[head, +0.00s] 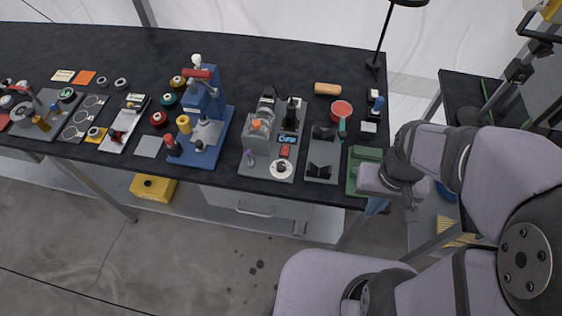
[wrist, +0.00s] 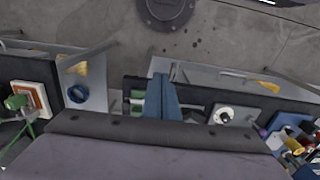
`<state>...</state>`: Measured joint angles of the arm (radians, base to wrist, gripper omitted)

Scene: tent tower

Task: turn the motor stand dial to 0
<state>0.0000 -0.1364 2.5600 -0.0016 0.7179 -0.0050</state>
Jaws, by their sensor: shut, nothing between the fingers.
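The motor stand (head: 257,155) is a grey plate on the black table in the head view. It carries a grey motor, a small display (head: 288,140) and a red switch (head: 285,151). Its dial (head: 281,169) is a white disc with a dark knob at the plate's front right corner. The dial also shows in the wrist view (wrist: 226,115). Its pointer and marks are too small to read. My gripper (head: 376,207), with blue fingers, is at the table's front edge, right of the dial and apart from it. Its fingers (wrist: 160,77) are shut and empty in the wrist view.
A grey plate with black blocks (head: 322,160) and a green box (head: 363,163) stand between the dial and my arm. A blue press (head: 203,100) stands left of the motor stand. The floor in front is clear.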

